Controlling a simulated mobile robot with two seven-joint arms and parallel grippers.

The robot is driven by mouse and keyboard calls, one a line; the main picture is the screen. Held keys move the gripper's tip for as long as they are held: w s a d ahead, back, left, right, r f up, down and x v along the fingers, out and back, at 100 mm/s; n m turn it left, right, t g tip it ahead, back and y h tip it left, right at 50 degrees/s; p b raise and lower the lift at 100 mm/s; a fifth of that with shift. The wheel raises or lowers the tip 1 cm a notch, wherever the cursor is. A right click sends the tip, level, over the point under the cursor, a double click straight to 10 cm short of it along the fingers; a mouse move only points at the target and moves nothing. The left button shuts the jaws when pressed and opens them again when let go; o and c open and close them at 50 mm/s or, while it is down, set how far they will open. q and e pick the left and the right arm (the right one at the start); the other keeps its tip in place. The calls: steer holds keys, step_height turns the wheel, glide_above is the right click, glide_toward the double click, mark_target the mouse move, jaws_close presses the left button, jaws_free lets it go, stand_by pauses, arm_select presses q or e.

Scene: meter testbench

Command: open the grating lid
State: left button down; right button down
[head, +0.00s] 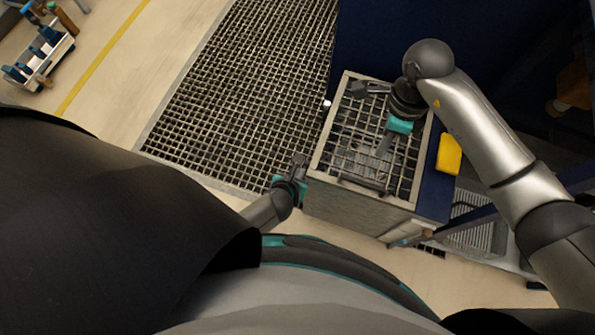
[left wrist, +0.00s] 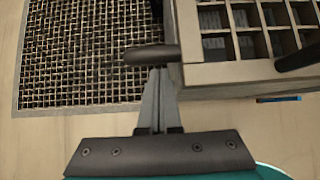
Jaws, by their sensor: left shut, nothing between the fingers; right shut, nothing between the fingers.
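The grating lid (head: 345,150) is a pale-framed metal grid lying flat on top of a grey box (head: 345,208); part of it also shows in the left wrist view (left wrist: 232,72). A short dark bar (left wrist: 152,54) sticks out from the lid's side in the left wrist view. My left gripper (head: 300,162) is shut and empty beside the box's left side. In the left wrist view its fingertips (left wrist: 158,76) are right at the bar; whether they touch is unclear. My right gripper (head: 384,147) is shut and empty over the lid, hiding some of the grid.
A floor grating (head: 240,95) lies left of the box. A yellow object (head: 449,154) sits on the dark blue surface to the right. A dark blue panel (head: 375,40) stands behind the box. A tray with blue items (head: 40,55) is far left.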

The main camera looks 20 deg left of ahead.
arm_select(q)
steer(key=shift+w+r, duration=0.2)
steer(key=shift+r, duration=0.75)
steer(key=shift+w+r, duration=0.1)
steer(key=shift+r, duration=1.05)
